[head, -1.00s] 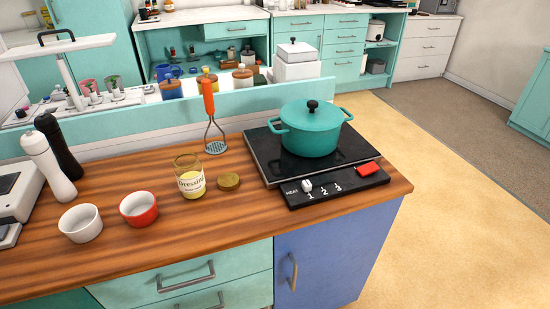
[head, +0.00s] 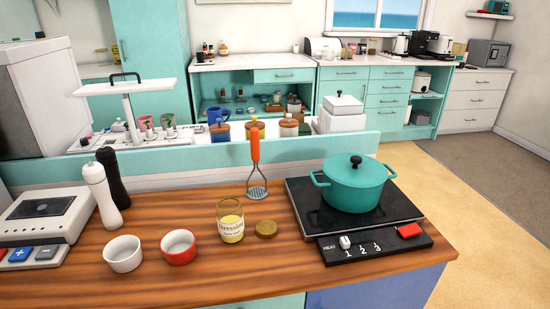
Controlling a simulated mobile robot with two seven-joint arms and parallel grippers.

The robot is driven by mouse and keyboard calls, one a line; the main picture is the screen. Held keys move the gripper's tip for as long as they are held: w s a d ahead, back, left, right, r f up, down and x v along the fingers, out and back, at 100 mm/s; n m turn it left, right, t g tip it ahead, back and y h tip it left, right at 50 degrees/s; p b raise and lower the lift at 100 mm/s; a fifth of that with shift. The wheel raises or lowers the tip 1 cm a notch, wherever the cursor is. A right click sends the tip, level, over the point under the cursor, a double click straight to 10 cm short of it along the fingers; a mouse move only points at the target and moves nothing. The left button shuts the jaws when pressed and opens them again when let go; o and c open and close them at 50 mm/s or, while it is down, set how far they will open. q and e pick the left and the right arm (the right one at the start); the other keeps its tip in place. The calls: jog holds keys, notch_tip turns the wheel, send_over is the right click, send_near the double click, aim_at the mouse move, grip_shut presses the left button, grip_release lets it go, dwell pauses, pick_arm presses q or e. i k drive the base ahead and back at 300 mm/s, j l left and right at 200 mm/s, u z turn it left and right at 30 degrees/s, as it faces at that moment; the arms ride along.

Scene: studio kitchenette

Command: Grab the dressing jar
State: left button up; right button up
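The dressing jar (head: 231,223) stands upright on the wooden counter in the head view. It is clear glass with a white label and pale yellow dressing in its lower part, and its top is open. A round brown lid (head: 266,229) lies on the counter just to its right. Neither of my grippers shows in the view.
A red ramekin (head: 179,248) and a white ramekin (head: 123,254) stand left of the jar. An orange-handled masher (head: 256,178) stands behind it. A teal pot (head: 352,185) sits on the black hob (head: 404,211) to the right. Salt and pepper mills (head: 103,195) stand farther left.

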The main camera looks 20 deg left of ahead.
aim_at(229, 212)
jog(key=u, duration=1.4)
